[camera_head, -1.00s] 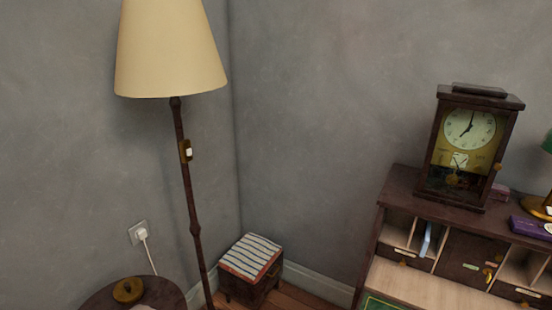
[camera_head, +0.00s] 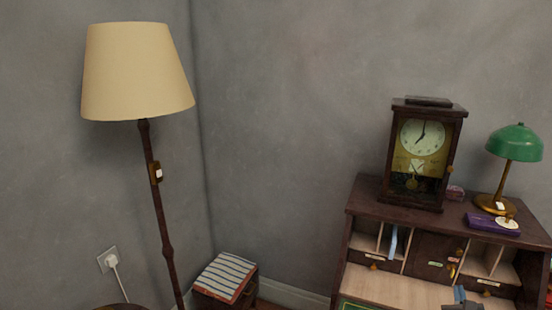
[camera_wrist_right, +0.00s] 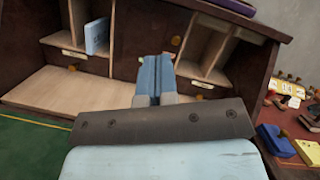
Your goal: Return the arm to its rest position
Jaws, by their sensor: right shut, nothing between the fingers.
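My right gripper (camera_head: 460,293) shows at the lower edge of the head view, in front of the open wooden desk (camera_head: 358,207). In the right wrist view its blue-grey fingers (camera_wrist_right: 154,75) are shut together with nothing between them. They point toward the desk's small compartments and appear apart from them. My left gripper is in neither view.
A mantel clock (camera_head: 422,160), a green desk lamp (camera_head: 514,143) and a purple box (camera_head: 484,224) stand on the desk top. A floor lamp (camera_head: 135,75) and a striped stool (camera_head: 228,274) are left. Small items (camera_wrist_right: 290,90) lie right of the desk.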

